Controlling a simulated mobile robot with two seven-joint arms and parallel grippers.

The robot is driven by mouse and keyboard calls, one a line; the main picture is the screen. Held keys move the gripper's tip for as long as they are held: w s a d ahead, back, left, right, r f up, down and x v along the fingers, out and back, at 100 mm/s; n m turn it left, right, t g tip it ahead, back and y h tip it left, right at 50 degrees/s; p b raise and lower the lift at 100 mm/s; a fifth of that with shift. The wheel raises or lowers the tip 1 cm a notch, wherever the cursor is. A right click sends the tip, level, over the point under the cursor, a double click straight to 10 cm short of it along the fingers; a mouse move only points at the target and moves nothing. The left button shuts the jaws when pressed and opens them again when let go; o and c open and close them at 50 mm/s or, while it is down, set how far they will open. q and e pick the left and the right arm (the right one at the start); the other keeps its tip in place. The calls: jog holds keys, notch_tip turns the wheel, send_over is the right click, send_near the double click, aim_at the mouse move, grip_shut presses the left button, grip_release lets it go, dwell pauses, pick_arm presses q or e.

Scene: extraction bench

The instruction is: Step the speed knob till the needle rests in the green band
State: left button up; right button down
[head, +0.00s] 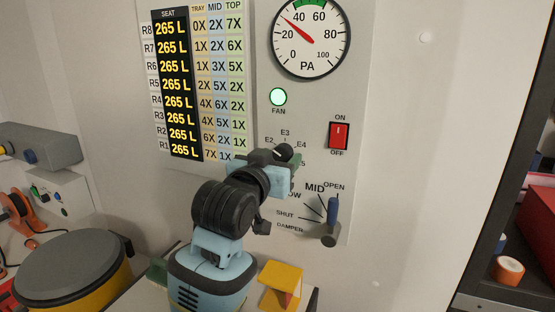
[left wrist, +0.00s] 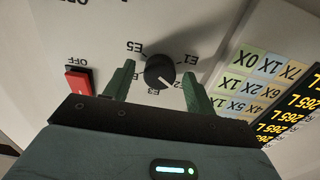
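The black speed knob (left wrist: 160,72) sits on the panel among marks E1 to E5; its white pointer line appears to aim near E2. It shows partly above my gripper in the head view (head: 284,150). My left gripper (left wrist: 159,69) is open, with one green finger on each side of the knob and visible gaps between; in the head view it (head: 272,163) is at the panel. The PA gauge (head: 315,52) has a red needle between 20 and 40, left of the green band (head: 318,4) at the top. My right gripper is not in view.
A lit green FAN lamp (head: 279,97) and a red ON/OFF switch (head: 339,136) are on the panel.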

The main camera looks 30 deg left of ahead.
pick_arm(q)
jog(key=c, duration=0.9)
jog(key=shift+o, duration=0.2)
jog(key=shift+m, duration=0.3)
jog(key=m, duration=0.5)
jog(key=shift+a+m, duration=0.1)
jog(key=shift+m, duration=0.3)
jog(key=m, duration=0.5)
jog(key=shift+m, duration=0.3)
jog(key=o, duration=1)
